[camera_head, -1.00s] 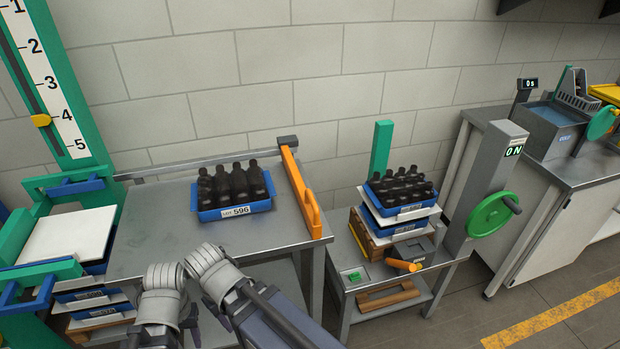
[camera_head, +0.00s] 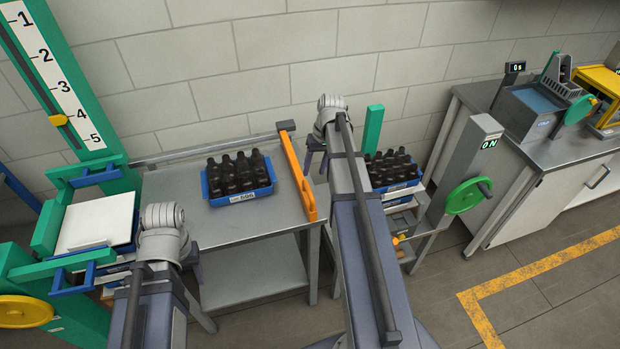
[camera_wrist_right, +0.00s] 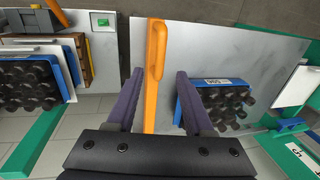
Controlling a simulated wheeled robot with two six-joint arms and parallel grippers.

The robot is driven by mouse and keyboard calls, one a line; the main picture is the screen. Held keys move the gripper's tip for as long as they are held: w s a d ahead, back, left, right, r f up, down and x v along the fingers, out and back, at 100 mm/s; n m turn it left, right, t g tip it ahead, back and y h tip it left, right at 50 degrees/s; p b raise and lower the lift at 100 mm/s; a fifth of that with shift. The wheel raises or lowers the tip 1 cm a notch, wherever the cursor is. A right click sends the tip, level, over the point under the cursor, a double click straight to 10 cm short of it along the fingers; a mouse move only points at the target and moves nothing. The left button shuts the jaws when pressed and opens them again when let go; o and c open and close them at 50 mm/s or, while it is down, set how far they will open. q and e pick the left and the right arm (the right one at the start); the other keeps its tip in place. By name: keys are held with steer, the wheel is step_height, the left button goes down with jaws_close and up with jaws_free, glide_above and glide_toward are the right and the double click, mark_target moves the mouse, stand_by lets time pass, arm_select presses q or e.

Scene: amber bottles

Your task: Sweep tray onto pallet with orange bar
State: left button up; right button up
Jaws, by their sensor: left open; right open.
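A blue tray (camera_head: 213,202) of dark bottles sits on the grey metal table (camera_head: 165,235), left of the orange bar (camera_head: 297,175). The bar lies along the table's right side. My right gripper (camera_head: 318,163) is beside the bar's far half. In the right wrist view, the bar (camera_wrist_right: 156,60) runs between the open fingers of my right gripper (camera_wrist_right: 160,80), and the tray (camera_wrist_right: 187,95) is to their right. My left gripper (camera_head: 190,265) is open and empty near the table's front left; its fingers are mostly hidden. The pallet stack (camera_head: 410,188) stands right of the table, topped by another tray of bottles, partly behind my right arm.
A green frame with a numbered scale (camera_head: 62,85) and a white sheet (camera_head: 97,222) stand at the left. A green handwheel (camera_head: 468,196) is on a post right of the stack. A cabinet with machines (camera_head: 545,150) is farther right. The table's front is clear.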

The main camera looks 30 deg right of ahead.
mark_target(309, 188)
steer(key=shift+w+a+f+b, duration=0.1)
steer(key=shift+a+f+b, duration=0.15)
steer(key=shift+f+b, duration=1.05)
steer(key=shift+a+f+b, duration=0.3)
steer(key=shift+f+b, duration=1)
steer(key=shift+b, duration=0.05)
steer(key=shift+w+a+f+b, duration=0.1)
steer(key=shift+a+f+b, duration=0.15)
steer(key=shift+f+b, duration=1.05)
steer(key=shift+r, duration=0.1)
jaws_close()
